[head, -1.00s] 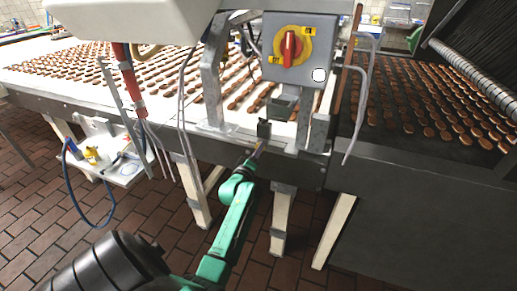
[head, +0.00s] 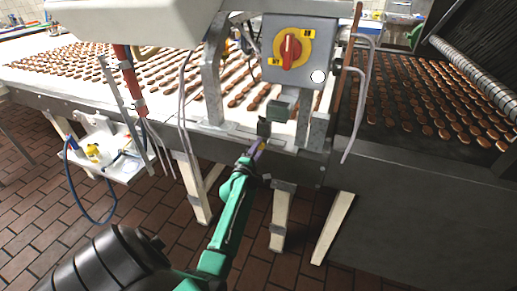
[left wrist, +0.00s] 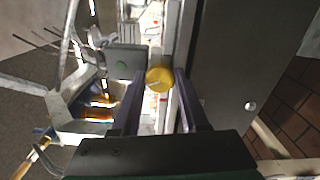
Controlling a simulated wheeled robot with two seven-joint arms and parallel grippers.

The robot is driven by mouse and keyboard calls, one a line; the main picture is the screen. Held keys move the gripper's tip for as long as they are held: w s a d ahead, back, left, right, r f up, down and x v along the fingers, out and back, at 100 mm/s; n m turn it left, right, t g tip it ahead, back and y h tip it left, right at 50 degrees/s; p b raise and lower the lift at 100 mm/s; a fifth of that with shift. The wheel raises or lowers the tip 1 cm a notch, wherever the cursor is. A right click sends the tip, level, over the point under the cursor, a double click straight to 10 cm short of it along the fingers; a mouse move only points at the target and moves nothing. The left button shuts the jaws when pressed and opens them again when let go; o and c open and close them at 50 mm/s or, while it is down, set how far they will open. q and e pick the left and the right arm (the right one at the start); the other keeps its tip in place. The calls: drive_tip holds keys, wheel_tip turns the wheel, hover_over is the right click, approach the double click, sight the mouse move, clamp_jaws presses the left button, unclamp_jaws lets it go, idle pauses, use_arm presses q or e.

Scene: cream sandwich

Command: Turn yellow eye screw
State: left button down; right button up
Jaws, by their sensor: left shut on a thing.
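The yellow eye screw (left wrist: 159,79) shows as a round yellow head in the left wrist view, with a thin pale line across it. It sits between the two dark fingertips of my left gripper (left wrist: 161,90), which is shut on it. In the head view my left gripper (head: 260,147) is at the conveyor's front edge, below the grey switch box. Only a small yellow patch shows there, and the screw's shaft is hidden. My right gripper is not in view.
A grey switch box (head: 323,50) with a red and yellow rotary switch (head: 290,48) hangs above on metal brackets (head: 211,82). Grey cables (head: 362,100) run down beside it. A dark conveyor (head: 395,160) is at right. The brick floor in front is open.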

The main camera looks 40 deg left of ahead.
use_arm(q)
drive_tip(key=shift+f, duration=0.1)
idle(0.3)
drive_tip(key=shift+c, duration=2.1)
unclamp_jaws()
drive_tip(key=shift+s, duration=0.1)
drive_tip(key=b+v, duration=0.2)
drive_tip(key=v, duration=1.2)
drive_tip(key=shift+s, duration=0.25)
drive_tip(key=shift+d, duration=0.15)
